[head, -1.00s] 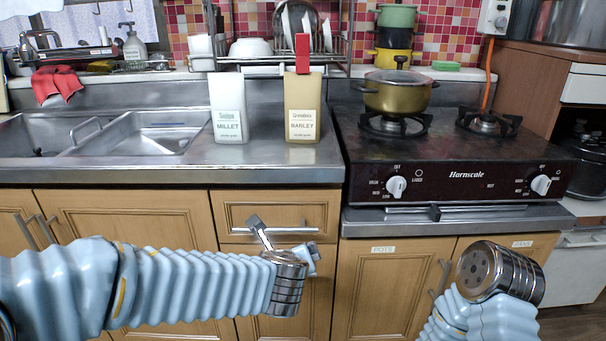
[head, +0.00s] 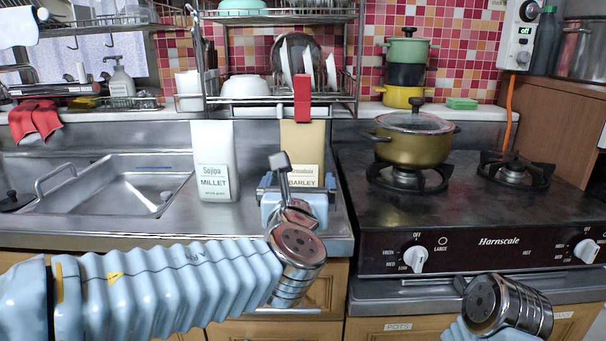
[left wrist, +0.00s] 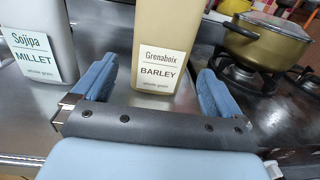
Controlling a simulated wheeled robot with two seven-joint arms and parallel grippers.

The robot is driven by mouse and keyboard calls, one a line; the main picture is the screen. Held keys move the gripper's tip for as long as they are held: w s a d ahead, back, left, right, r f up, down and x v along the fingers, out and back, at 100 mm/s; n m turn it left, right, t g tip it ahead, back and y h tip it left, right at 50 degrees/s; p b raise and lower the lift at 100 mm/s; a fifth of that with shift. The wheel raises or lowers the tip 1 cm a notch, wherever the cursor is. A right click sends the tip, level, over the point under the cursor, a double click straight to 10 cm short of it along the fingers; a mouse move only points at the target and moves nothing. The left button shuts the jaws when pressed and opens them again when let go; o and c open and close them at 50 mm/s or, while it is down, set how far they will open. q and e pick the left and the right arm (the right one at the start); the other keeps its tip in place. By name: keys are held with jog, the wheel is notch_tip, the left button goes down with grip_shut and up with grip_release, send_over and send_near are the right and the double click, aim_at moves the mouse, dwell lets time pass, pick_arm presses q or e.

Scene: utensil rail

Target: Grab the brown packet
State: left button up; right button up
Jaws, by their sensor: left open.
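The brown packet (head: 303,140), tan with a red clip on top and a white BARLEY label, stands upright on the steel counter. It also shows in the left wrist view (left wrist: 168,35). My left gripper (head: 295,195) is open and empty in front of the packet's lower part, hiding some of it. In the left wrist view the packet appears between the two blue fingers (left wrist: 157,80), with its label facing me. I cannot tell whether the fingertips reach past its front face. Only my right arm's chrome wrist shows at lower right; its fingers are out of sight.
A white MILLET packet (head: 214,160) stands just left of the brown one. A gold pot (head: 413,148) sits on the stove (head: 480,220) to the right. A dish rack (head: 278,108) stands behind. The sink (head: 130,190) lies to the left.

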aim_at(302, 170)
pick_arm(q)
jog(key=w, duration=0.3)
jog(key=shift+w+d, duration=0.1)
jog(key=shift+w, duration=0.05)
jog(key=w+p, duration=0.1)
jog(key=w, duration=0.4)
jog(key=shift+d, duration=0.2)
jog(key=c, duration=0.8)
jog(key=shift+r, duration=0.1)
